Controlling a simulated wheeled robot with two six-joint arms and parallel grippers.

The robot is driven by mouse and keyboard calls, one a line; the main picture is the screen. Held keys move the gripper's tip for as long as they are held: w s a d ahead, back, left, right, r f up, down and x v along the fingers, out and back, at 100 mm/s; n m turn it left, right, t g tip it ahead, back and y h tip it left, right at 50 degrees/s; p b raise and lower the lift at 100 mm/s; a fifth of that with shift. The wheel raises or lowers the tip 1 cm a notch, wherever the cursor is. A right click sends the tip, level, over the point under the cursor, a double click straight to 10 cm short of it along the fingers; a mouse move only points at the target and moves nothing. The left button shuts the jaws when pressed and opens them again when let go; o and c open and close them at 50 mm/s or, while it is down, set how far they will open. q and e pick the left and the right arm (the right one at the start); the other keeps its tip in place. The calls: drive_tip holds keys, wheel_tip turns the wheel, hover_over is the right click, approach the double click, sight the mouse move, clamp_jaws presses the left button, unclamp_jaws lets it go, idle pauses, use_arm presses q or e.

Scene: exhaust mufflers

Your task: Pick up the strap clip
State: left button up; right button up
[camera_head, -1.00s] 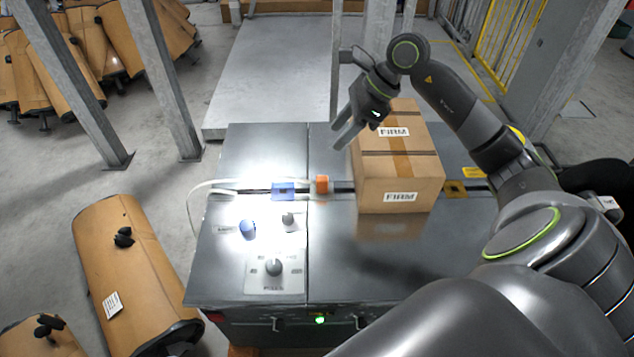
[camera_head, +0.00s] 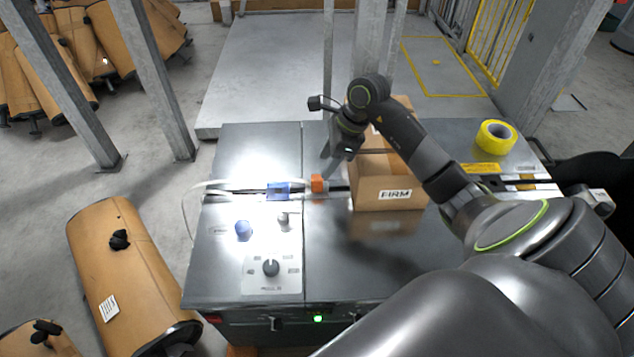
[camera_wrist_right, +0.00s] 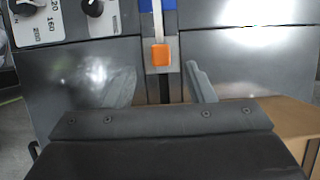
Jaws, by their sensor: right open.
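A small orange block-like clip (camera_head: 318,184) sits at the strap channel on the grey machine top, left of the carton. It also shows in the right wrist view (camera_wrist_right: 160,54), on a grey seat beside a white strap. A blue piece (camera_head: 278,191) sits just left of it on the same line. I cannot tell for certain which is the strap clip; the orange one looks likeliest. My right gripper (camera_head: 327,163) is open and empty, above and slightly behind the orange clip. In the wrist view the clip lies between the lines of the two fingers (camera_wrist_right: 160,85), beyond their tips.
A cardboard carton (camera_head: 386,195) marked FIRM stands close on the right, partly hidden by my right arm. A yellow tape roll (camera_head: 496,137) lies at the back right. Knobs (camera_head: 270,268) stand at the front left of the metal top (camera_head: 350,270). Mufflers (camera_head: 125,265) lie on the floor.

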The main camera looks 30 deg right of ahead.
sight(317, 177)
drive_tip(key=shift+p+x, duration=0.4)
drive_tip(key=shift+x, duration=2.3)
drive_tip(key=c, duration=1)
